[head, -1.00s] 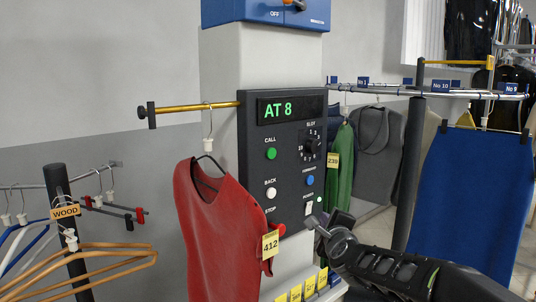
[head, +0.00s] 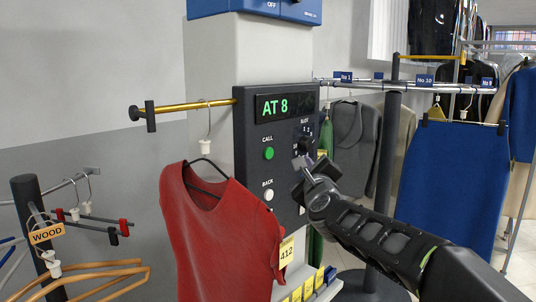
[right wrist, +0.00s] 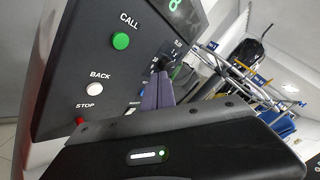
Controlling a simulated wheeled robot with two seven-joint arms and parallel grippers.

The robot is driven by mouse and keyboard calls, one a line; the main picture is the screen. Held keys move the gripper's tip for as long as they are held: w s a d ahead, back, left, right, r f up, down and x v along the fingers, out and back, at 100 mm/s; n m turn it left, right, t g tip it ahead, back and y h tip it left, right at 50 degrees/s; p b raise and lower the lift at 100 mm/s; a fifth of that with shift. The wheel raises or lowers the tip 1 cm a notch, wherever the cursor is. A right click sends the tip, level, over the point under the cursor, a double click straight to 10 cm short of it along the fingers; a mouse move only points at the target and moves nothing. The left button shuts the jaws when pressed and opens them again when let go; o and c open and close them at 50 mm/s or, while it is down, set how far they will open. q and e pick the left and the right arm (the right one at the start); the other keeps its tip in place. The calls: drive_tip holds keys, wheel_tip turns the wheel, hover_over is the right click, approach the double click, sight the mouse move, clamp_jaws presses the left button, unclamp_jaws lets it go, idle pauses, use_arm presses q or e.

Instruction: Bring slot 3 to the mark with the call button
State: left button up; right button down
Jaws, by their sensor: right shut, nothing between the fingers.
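The dark control panel (head: 246,150) has a display (head: 272,106) reading "AT 8" in green. The green call button (head: 269,153) and the white back button (head: 268,194) are uncovered. The slot dial (head: 304,136) is partly hidden by my right gripper (head: 303,165), which is shut and empty in front of the panel, just below the dial. In the right wrist view the gripper fingers (right wrist: 158,92) point at the slot area, right of the call button (right wrist: 121,41); whether they touch the dial I cannot tell. The red stop button shows there (right wrist: 79,121). My left gripper is out of view.
A red garment (head: 215,225) with tag 412 hangs on a brass rod (head: 190,106) left of the panel. A wood hanger stand (head: 28,220) is at lower left.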

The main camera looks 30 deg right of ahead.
sight(269, 153)
drive_tip(key=w+a+p, duration=0.2)
drive_tip(key=w+p, duration=0.3)
drive_tip(key=w, duration=0.3)
drive_tip(key=shift+w+a, duration=0.2)
drive_tip(key=shift+a, duration=0.1)
idle(1.9)
drive_tip(key=shift+w+a, duration=0.1)
drive_tip(key=shift+w, duration=0.3)
drive_tip(key=shift+w+a, duration=0.15)
drive_tip(key=shift+w, duration=0.25)
idle(0.6)
drive_tip(key=shift+s, duration=0.1)
drive_tip(key=shift+s+d+b, duration=0.25)
drive_tip(key=shift+s+b, duration=0.45)
drive_tip(key=shift+b, duration=0.1)
